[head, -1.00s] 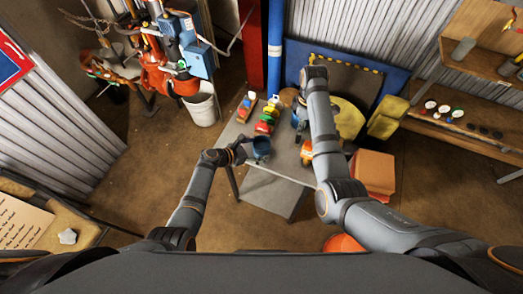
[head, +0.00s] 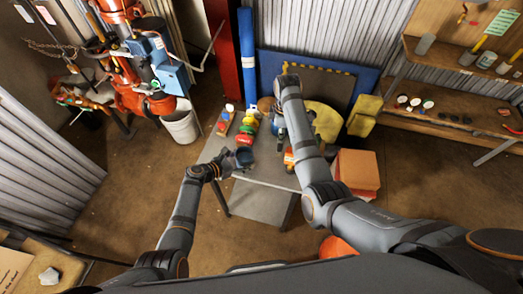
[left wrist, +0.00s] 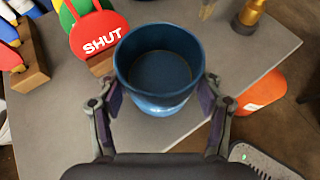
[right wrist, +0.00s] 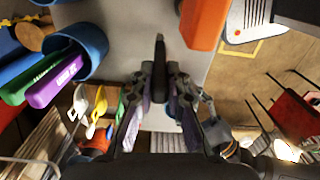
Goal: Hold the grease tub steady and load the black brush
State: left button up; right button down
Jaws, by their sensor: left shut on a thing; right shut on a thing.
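The grease tub appears to be the dark blue round tub (head: 244,158) on the grey table, also in the left wrist view (left wrist: 160,105). It stands upright and looks empty or dark inside. My left gripper (left wrist: 162,92) is shut on it, with one finger on each side. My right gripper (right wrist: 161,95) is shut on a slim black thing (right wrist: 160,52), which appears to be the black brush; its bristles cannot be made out.
A blue cup (right wrist: 90,45) holds purple and green handles. A red SHUT tag (left wrist: 100,42) stands by the tub with colourful items. An orange box (head: 358,170) is right of the table (head: 262,170). Shelves (head: 440,115) stand at the far right.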

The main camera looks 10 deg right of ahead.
dwell(0.4)
jog(key=w+a+r+m+t+y, duration=0.1)
jog(key=w+a+r+m+y, duration=0.2)
jog(key=r, duration=0.4)
jog(key=s+a+n+t+y, duration=0.2)
jog(key=s+a+n+y, duration=0.15)
jog(key=s, duration=0.35)
jog(key=shift+m, duration=0.25)
jog(key=shift+w+a+f, duration=0.1)
jog(key=shift+w+f, duration=0.05)
jog(key=shift+f, duration=2.6)
jog(key=shift+f, duration=0.6)
notch_tip(320, 180, up, 7)
